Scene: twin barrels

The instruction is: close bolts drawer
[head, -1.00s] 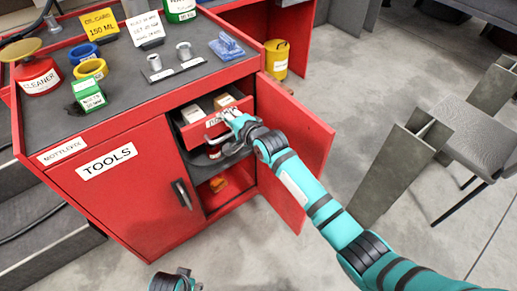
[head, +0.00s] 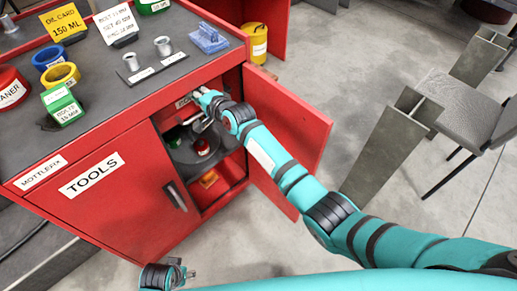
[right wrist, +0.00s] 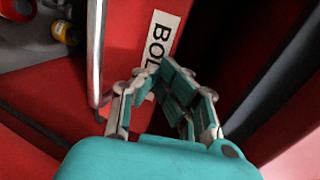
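The bolts drawer (head: 183,103) is in the upper part of the open right compartment of the red cabinet. Its red front sits near flush with the cabinet face, and its contents are hidden. In the right wrist view the drawer front bears a white label (right wrist: 160,38) reading "BOL", the rest covered by my fingers. The metal handle (right wrist: 97,50) runs left of my fingers, outside them. My right gripper (head: 201,98) is at the drawer front, its fingertips together against or close to the label, holding nothing. My left gripper (head: 183,271) is low at the bottom edge, its fingers unclear.
The open red door (head: 292,135) stands right of the compartment, beside my right arm. Below the drawer, a dark round shelf (head: 205,150) holds small items. The TOOLS door (head: 95,195) is shut. Jars, cards and boxes stand on the cabinet top (head: 115,100). Grey beams stand at right.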

